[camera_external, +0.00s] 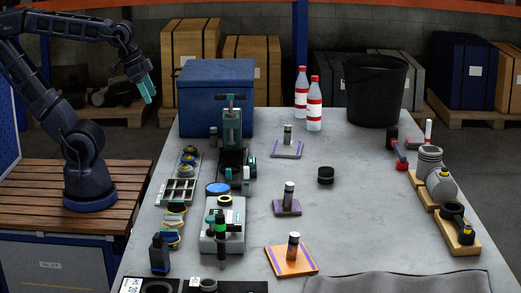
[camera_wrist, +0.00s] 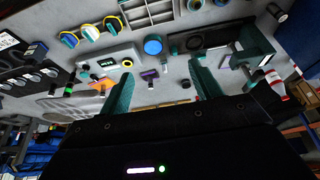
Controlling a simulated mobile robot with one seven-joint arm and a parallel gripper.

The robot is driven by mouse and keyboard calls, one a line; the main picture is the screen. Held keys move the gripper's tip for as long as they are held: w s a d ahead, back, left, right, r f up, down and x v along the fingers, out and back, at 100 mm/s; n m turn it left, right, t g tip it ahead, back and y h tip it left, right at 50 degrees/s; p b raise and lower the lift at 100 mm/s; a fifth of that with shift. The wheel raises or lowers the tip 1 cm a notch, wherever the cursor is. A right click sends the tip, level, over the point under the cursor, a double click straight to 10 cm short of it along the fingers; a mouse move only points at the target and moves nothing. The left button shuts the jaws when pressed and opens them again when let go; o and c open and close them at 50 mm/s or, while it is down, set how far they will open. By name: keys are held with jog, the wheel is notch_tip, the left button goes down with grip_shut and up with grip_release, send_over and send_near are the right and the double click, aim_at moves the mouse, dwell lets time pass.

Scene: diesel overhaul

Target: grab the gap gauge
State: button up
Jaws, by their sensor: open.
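My gripper (camera_external: 147,88) is open and empty, raised beyond the table's left edge near the blue box. Its two teal fingers are spread apart in the wrist view (camera_wrist: 160,70). I cannot tell for certain which item is the gap gauge. A grey instrument block (camera_external: 208,243) with a dark upright cylinder stands on the left part of the table. A block with a lit green display shows in the wrist view (camera_wrist: 108,62), well beyond the fingers. Nothing touches the fingers.
The blue box (camera_external: 200,105) stands at the table's back left, with a teal stand (camera_external: 232,130) in front. Two bottles (camera_external: 314,112) and a black bucket (camera_external: 375,90) stand behind. Dark cylinders stand on purple plates and an orange plate (camera_external: 282,263). The table's centre right is mostly clear.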

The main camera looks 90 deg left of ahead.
jog(key=w+d+f+m, duration=0.3)
jog(key=w+d+m, duration=0.2)
jog(key=w+d, duration=0.35)
jog(key=m+g+h, duration=0.4)
jog(key=m+g, duration=0.1)
jog(key=m, duration=1)
send_over(157, 233)
jog(key=a, duration=0.2)
jog(key=f, duration=1.5)
jog(key=shift+w+a, duration=0.15)
jog(key=shift+w, duration=0.05)
jog(key=shift+h, duration=0.3)
jog(key=shift+x, duration=5.45)
jog(key=shift+a, duration=0.1)
jog(key=shift+c, duration=0.4)
jog(key=c, duration=1.2)
